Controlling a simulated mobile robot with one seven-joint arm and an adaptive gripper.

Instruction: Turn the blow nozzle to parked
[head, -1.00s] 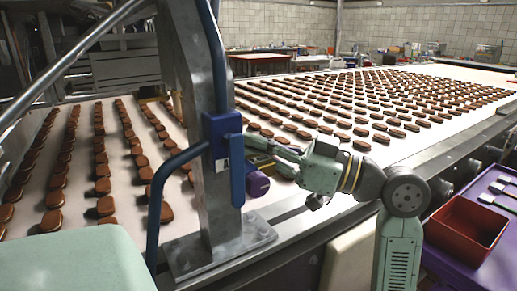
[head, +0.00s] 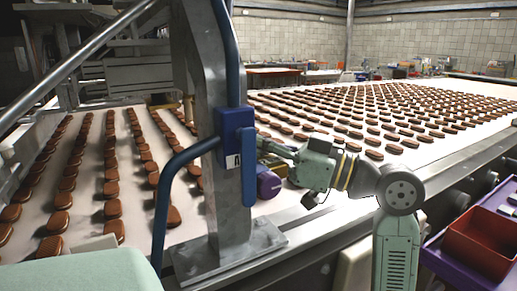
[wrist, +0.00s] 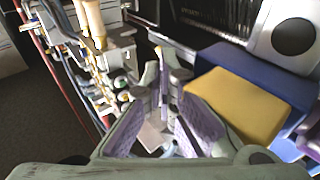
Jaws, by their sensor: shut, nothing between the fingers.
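A blue block (head: 235,124) with a hanging blue lever (head: 249,180) is fixed to the grey metal post. A label with an "A" shows beside the lever. Blue pipes run up and down from the block. I cannot tell for sure which part is the blow nozzle. My gripper (head: 272,150) is just right of the post, its tips partly hidden behind the block and lever.
A purple round part (head: 268,184) sits below my gripper by the post. The post (head: 232,215) stands on a base plate at the belt's edge. Rows of brown biscuits cover the white belt (head: 290,205). A red bin (head: 483,240) is at lower right.

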